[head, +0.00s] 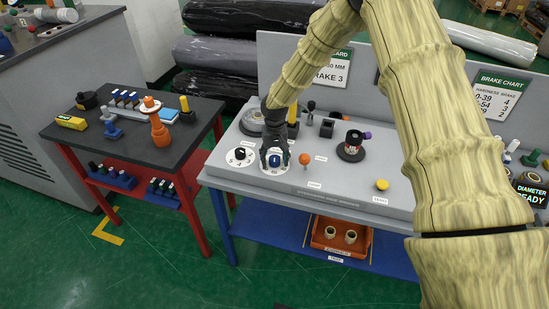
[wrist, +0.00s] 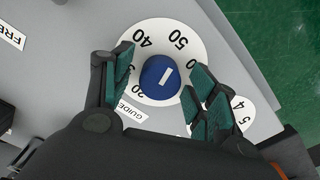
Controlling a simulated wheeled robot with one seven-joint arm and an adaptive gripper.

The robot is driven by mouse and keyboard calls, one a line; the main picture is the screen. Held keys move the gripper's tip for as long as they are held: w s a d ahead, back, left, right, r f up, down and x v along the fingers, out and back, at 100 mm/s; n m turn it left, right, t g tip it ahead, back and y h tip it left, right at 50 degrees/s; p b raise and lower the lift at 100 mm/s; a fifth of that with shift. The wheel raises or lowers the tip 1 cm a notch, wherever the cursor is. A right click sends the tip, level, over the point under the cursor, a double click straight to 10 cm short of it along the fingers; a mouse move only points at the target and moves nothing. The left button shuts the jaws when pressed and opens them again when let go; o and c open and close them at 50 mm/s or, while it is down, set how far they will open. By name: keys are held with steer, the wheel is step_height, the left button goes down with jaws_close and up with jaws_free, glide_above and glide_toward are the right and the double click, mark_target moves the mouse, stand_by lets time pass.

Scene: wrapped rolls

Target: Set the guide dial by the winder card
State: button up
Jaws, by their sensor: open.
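The guide dial is a white disc (wrist: 193,62) with a blue knob (wrist: 161,78) in its middle, beside a label reading GUIDE (wrist: 130,111). Numbers 40 and 50 show along its far edge and a 20 at lower left; others are hidden by my fingers. A short white mark on the knob slants to the upper right, roughly toward the 50 side. My gripper (head: 273,152) is over the dial, its open fingers (wrist: 160,85) on either side of the knob, with small gaps. The likely winder card (head: 332,69), on the back panel, reads MM and BRAKE 3, partly hidden by my arm.
A second dial with a black knob (head: 240,154) sits just left of it. An orange ball knob (head: 305,159) stands to the right, and a yellow button (head: 382,184) further right. A brake chart (head: 500,92) hangs on the panel. A dark side table (head: 110,140) stands left.

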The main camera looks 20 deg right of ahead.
steer(key=c, duration=1)
steer(key=shift+c, duration=0.2)
steer(key=shift+n, duration=0.3)
steer(key=n+b, duration=0.2)
steer(key=n, duration=0.8)
steer(key=shift+w+b, duration=0.1)
steer(key=shift+b, duration=0.3)
steer(key=n, duration=1.1)
